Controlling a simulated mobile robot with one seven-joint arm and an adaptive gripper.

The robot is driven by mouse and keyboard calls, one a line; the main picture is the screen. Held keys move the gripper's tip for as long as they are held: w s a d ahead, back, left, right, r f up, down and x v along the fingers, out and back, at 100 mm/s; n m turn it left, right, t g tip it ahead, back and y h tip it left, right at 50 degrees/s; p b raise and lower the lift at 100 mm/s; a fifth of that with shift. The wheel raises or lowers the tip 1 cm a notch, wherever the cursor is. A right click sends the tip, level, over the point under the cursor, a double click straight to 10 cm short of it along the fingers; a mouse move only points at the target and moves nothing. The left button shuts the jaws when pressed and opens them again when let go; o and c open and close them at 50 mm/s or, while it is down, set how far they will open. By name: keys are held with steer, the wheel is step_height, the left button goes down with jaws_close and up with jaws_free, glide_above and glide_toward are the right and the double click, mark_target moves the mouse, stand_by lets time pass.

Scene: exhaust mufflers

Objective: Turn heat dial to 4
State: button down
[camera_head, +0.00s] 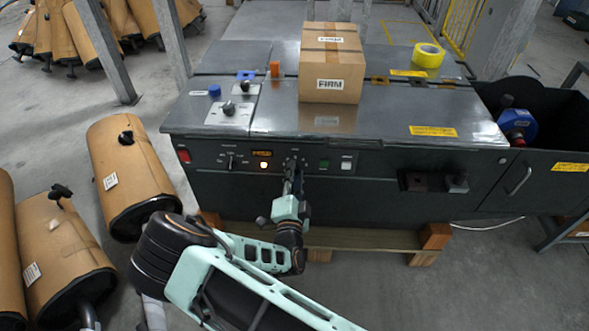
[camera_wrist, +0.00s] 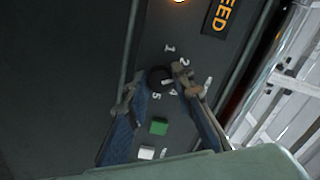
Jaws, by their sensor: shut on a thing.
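The control panel on the dark machine's front carries a small black numbered dial (camera_wrist: 160,77), seen in the wrist view. Marks 1, 2, 4 and 5 can be read around it; a finger covers part of the scale. Its pointer's direction is not clear. My gripper (camera_head: 292,172) reaches the panel from below in the head view and hides most of this dial. In the wrist view my gripper (camera_wrist: 154,83) has one finger on each side of the dial, shut on it. The dial's name is too small to read.
Another selector knob (camera_head: 231,160) is left of a lit orange lamp (camera_head: 263,165). A green button (camera_head: 324,164) and a white button (camera_head: 346,164) sit right of my gripper. A cardboard box (camera_head: 331,70) stands on top.

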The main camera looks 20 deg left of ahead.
steer(key=shift+m+p, duration=4.1)
steer(key=shift+m, duration=2.9)
steer(key=c, duration=1.7)
jaws_free()
steer(key=shift+o, duration=0.2)
steer(key=shift+s, duration=0.1)
steer(key=v, duration=1.1)
steer(key=shift+s, duration=0.4)
